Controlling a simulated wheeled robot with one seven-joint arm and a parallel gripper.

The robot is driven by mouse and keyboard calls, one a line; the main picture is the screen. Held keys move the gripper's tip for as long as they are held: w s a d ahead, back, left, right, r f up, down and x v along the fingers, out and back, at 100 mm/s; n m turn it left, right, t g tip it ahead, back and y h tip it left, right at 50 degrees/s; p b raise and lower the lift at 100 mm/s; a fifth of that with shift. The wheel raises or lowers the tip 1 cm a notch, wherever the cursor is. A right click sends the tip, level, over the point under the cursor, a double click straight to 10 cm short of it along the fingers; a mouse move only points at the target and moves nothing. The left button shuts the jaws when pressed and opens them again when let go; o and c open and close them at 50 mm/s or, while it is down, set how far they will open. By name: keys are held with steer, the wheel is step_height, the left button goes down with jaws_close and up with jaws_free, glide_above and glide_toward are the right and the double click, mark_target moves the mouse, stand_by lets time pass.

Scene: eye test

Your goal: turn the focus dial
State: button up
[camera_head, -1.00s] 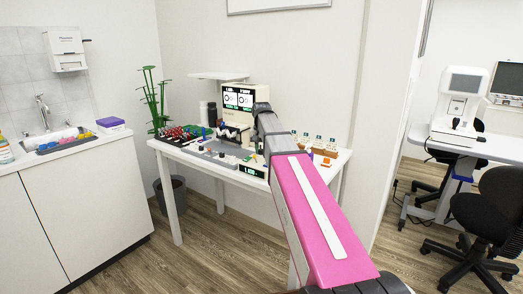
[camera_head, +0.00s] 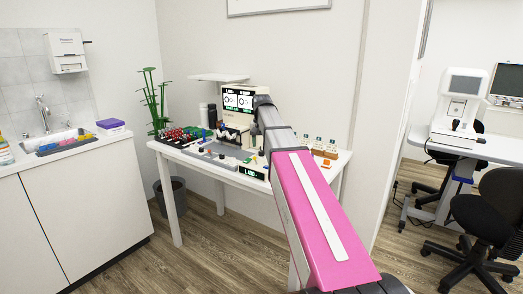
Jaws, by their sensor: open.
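A beige device (camera_head: 238,98) with a two-part screen stands at the back of the white table. In front of it lies a low grey panel (camera_head: 212,158) with small knobs on it. A small box with a lit green readout (camera_head: 250,172) sits at the table's front edge. I cannot tell which knob is the focus dial at this size. My pink and grey arm reaches over the right part of the table and hides some of it. I cannot make out my gripper; the arm and the clutter around its far end hide it.
A rack of small red and dark pieces (camera_head: 180,134) and a green plant-like stand (camera_head: 153,100) are at the table's left. Orange-brown blocks (camera_head: 325,153) stand right of my arm. A sink counter (camera_head: 85,145) is at left, a black chair (camera_head: 490,215) at right.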

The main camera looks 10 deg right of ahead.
step_height(320, 180, up, 7)
stand_by(0.3)
